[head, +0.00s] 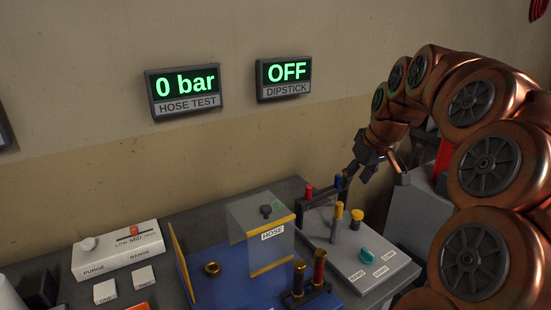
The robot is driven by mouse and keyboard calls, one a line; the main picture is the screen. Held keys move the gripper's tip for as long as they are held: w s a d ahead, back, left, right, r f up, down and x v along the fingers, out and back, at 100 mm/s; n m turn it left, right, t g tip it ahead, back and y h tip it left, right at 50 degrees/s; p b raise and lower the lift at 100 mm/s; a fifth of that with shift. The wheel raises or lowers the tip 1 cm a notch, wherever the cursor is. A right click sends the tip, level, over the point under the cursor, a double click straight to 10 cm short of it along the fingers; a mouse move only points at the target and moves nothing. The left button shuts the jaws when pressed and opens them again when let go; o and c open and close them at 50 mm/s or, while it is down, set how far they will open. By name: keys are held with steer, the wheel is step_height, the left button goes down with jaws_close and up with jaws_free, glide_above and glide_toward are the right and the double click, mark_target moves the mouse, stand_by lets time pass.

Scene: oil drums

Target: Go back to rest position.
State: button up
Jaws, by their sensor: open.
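My gripper (357,175) is the dark end of my copper-coloured arm, right of centre in the head view. It is open and small in the picture. It hangs over the back of the bench, beside a rack with a red-topped and a blue-topped piece (341,182). I cannot tell whether a finger touches the blue-topped piece. No held object shows between the fingers. My arm arches across the right side of the view.
A clear box labelled HOSE (262,236) stands on a blue board. A grey panel (345,258) has a teal knob (367,256). A white control box (117,250) is at left. Wall displays read "0 bar" (184,88) and "OFF" (286,72).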

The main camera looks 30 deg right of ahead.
steer(key=s+a+f+n+g+y+p, duration=0.1)
steer(key=a+f, duration=0.1)
steer(key=a, duration=0.8)
steer(key=s+a+f+n+g+p, duration=0.1)
steer(key=a+f+g, duration=0.1)
steer(key=a, duration=0.9)
steer(key=s+a+f+g+p, duration=0.1)
steer(key=s+a+f, duration=0.3)
steer(key=s, duration=0.4)
steer(key=s+a+f+g, duration=0.2)
steer(key=s+a+f, duration=0.2)
steer(key=s, duration=0.5)
steer(key=a, duration=0.2)
steer(key=shift+a+f+p, duration=0.15)
steer(key=shift+a+p, duration=0.25)
